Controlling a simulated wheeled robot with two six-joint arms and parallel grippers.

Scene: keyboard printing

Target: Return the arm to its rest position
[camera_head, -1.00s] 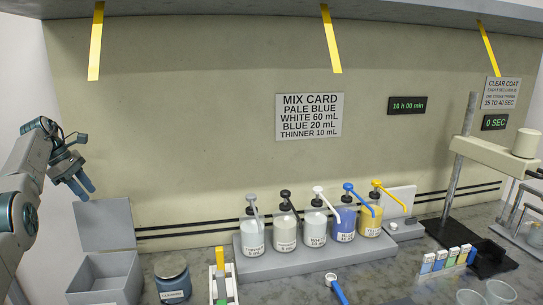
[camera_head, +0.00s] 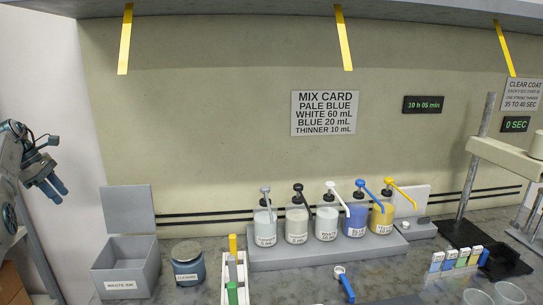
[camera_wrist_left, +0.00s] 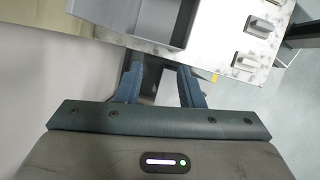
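My left gripper (camera_head: 55,189) is raised at the left edge of the head view, in the air left of the grey waste ink box. Its two blue fingers point down and to the right, and nothing is between them. In the left wrist view the fingers (camera_wrist_left: 160,88) stand apart with a clear gap. Below them are a grey box (camera_wrist_left: 165,22) and the pale bench edge (camera_wrist_left: 215,60). My right gripper is not in view.
The waste ink box (camera_head: 126,270) stands open at the bench's left end, beside a lidded jar (camera_head: 187,268). Several pump bottles stand on a grey stand (camera_head: 300,257). A blue-handled tool (camera_head: 345,285) lies in front. A metal post (camera_head: 477,160) rises at right.

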